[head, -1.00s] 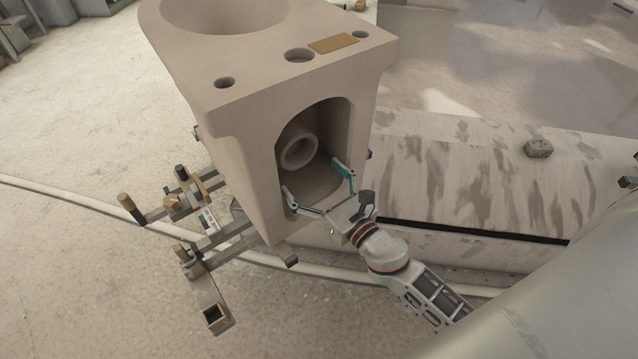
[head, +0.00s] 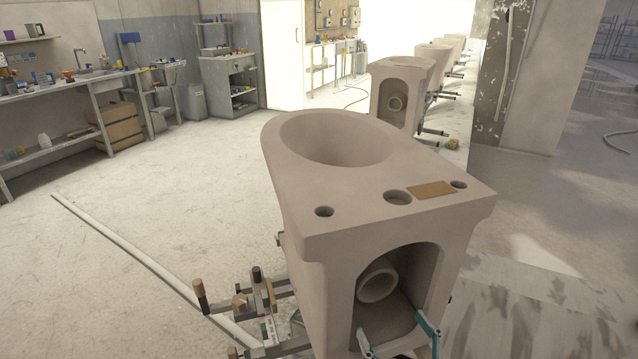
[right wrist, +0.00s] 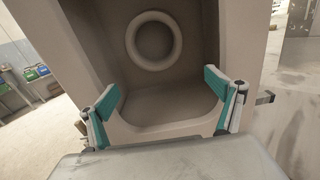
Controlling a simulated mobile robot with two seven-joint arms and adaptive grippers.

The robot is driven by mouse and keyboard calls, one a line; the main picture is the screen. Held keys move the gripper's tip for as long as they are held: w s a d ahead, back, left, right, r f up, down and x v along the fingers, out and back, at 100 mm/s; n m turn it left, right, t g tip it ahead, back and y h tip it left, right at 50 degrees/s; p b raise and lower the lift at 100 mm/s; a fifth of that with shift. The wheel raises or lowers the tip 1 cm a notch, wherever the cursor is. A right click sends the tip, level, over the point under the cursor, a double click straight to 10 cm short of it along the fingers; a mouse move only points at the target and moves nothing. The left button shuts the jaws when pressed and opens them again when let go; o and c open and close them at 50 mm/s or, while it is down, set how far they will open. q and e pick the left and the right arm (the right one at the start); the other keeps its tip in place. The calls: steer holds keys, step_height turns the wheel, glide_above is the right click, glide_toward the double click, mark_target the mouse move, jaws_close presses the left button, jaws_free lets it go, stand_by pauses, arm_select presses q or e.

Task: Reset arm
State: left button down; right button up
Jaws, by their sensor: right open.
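My right gripper (head: 398,338) is at the bottom of the head view, in front of the arched opening in the near toilet bowl (head: 330,215). Its two teal fingers are spread wide. The right wrist view shows the open right gripper (right wrist: 168,100) with its fingertips at the opening, one toward each side. Nothing is between the fingers. The round outlet pipe (right wrist: 154,41) is deeper inside, beyond the fingertips. Whether the fingers touch the opening's walls cannot be told. The rest of my right arm is below the head view. My left gripper is not in view.
A metal support frame with clamps (head: 262,305) holds the near bowl at its lower left. More bowls (head: 402,68) stand in a row behind. A workbench (head: 60,90) lines the left wall. The floor at left is open, with a pale rail (head: 150,265) along it.

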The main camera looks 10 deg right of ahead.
arm_select(q)
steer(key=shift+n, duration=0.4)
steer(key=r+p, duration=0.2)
steer(key=p, duration=0.3)
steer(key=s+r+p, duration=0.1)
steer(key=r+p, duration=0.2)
steer(key=p, duration=0.3)
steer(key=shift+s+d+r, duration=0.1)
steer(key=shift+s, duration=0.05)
arm_select(e)
steer(key=s+f+m+g, duration=0.3)
steer(key=s+m, duration=0.8)
steer(key=m, duration=0.5)
steer(key=s+a+f+m+g, duration=0.1)
steer(key=s+f+m+g, duration=0.3)
steer(key=s+m, duration=0.8)
steer(key=m, duration=0.5)
steer(key=shift+a+f+h, duration=0.15)
steer(key=shift+f+h, duration=0.15)
steer(key=shift+h, duration=0.1)
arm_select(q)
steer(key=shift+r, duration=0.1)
arm_select(e)
steer(key=shift+a, duration=0.15)
